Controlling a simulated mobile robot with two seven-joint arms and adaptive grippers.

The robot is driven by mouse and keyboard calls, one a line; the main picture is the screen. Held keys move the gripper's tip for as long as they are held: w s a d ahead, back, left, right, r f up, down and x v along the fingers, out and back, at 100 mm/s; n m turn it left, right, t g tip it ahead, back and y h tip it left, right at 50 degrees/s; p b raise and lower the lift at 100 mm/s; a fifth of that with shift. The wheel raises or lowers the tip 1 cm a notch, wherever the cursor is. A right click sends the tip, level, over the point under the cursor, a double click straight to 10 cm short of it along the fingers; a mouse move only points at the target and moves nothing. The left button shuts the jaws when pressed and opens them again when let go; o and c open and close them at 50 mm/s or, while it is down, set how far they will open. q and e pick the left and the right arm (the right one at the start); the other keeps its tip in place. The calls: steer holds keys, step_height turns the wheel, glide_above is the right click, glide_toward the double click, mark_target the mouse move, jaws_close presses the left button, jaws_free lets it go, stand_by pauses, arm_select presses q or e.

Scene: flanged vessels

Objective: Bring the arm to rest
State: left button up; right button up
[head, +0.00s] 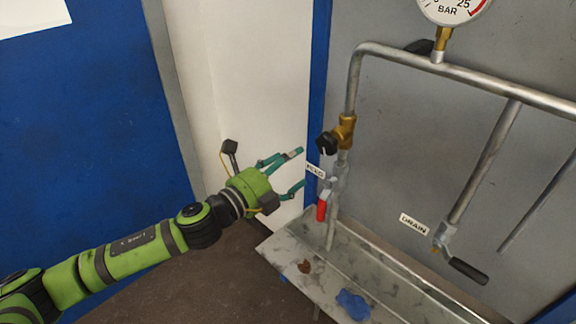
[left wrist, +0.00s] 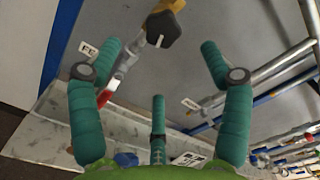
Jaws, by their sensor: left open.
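My left arm reaches in from the lower left in the head view. Its left gripper (head: 299,170) is open and empty, with teal fingers spread, in front of the white wall panel and left of the pipework. The left wrist view also shows the open left gripper (left wrist: 160,75) with nothing between its fingers. Ahead of it are a brass valve with a black knob (head: 327,143) and a red-handled valve (head: 321,210) below. The black knob also shows in the left wrist view (left wrist: 162,29). The fingers appear apart from both valves. My right gripper is not in view.
A metal drip tray (head: 390,288) runs below the pipes, with a blue cloth-like item (head: 352,304) on it. A pressure gauge (head: 452,8) tops the horizontal pipe (head: 470,76). A drain valve with a black handle (head: 468,270) is at right. Floor left of the tray is clear.

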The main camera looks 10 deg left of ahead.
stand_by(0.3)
arm_select(q)
steer(key=w+a+f+n+g+y+b, duration=0.1)
steer(key=w+a+f+n+y, duration=0.25)
steer(key=f, duration=0.75)
steer(key=a+f+n+y, duration=0.3)
steer(key=a+f+n, duration=0.3)
steer(key=f, duration=0.5)
steer(key=s+a+f+n+g+y, duration=0.1)
steer(key=s+a+f+n+g, duration=0.2)
steer(key=f, duration=0.6)
steer(key=s+a+f+n+y, duration=0.1)
steer(key=s+f+n, duration=0.35)
steer(key=f, duration=0.35)
steer(key=s+a+f+n+g+y+b, duration=0.1)
steer(key=s+f+n+g, duration=0.25)
steer(key=s+f, duration=0.95)
steer(key=s+a+f+n+g+y, duration=0.1)
steer(key=s+a+f+n+g, duration=0.2)
steer(key=s+f, duration=1.05)
steer(key=s+d+n+g, duration=0.3)
steer(key=s, duration=1.6)
steer(key=shift+r+n, duration=0.25)
steer(key=shift+n, duration=0.1)
